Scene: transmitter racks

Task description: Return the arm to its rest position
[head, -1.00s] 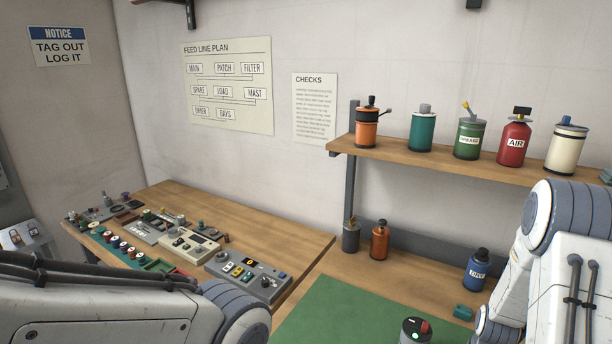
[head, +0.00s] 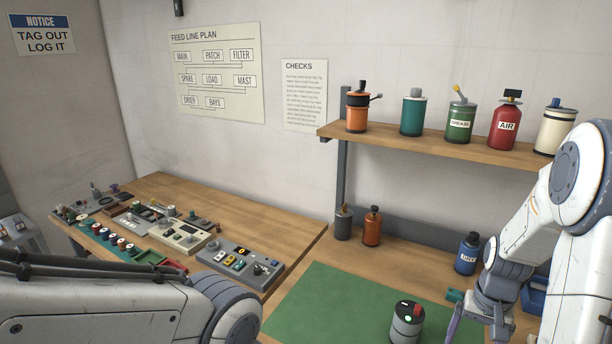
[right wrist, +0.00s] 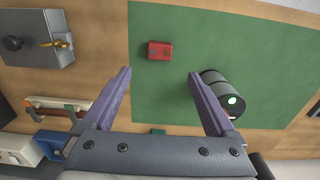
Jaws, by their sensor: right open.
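My right arm reaches in from the right in the head view. Its gripper (head: 478,328) points down over the right part of the bench, right of a dark canister (head: 407,322) with a lit green spot. In the right wrist view the gripper (right wrist: 160,76) has its purple fingers wide apart with nothing between them. The canister (right wrist: 222,92) there shows beside the right finger; I cannot tell the gap. My left arm crosses the lower left of the head view, and its gripper is out of frame.
A green mat (head: 325,308) covers the bench; a small red box (right wrist: 160,50) lies on it. A blue bottle (head: 467,255) and a blue bin (head: 534,296) stand near the right arm. A shelf (head: 425,142) with several canisters hangs above. Control boxes crowd the left table (head: 275,222).

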